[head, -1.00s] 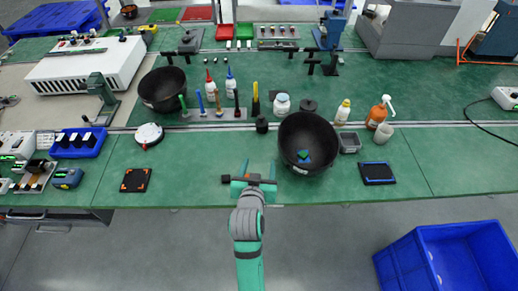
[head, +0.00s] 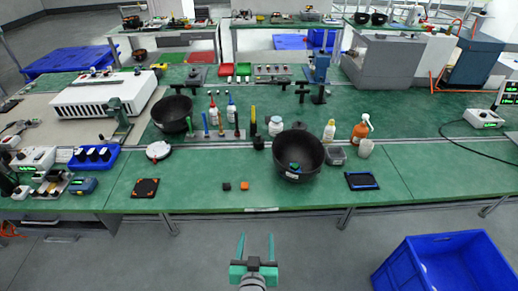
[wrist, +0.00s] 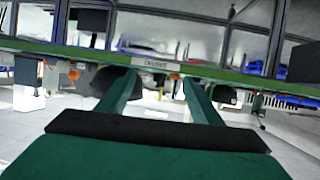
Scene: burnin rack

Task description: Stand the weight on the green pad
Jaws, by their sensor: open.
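My gripper (head: 256,243) is open and empty, in front of the bench's front edge, over the floor. Its two fingers also show in the wrist view (wrist: 160,82), apart, with the bench edge beyond them. A small dark cylinder with a narrower top (head: 258,143), which looks like the weight, stands left of the large black bowl (head: 311,166). Another dark round thing (head: 298,126) is partly hidden behind that bowl.
A black block (head: 227,186) and an orange block (head: 244,186) lie near the front edge. A blue crate (head: 445,250) is on the floor at right.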

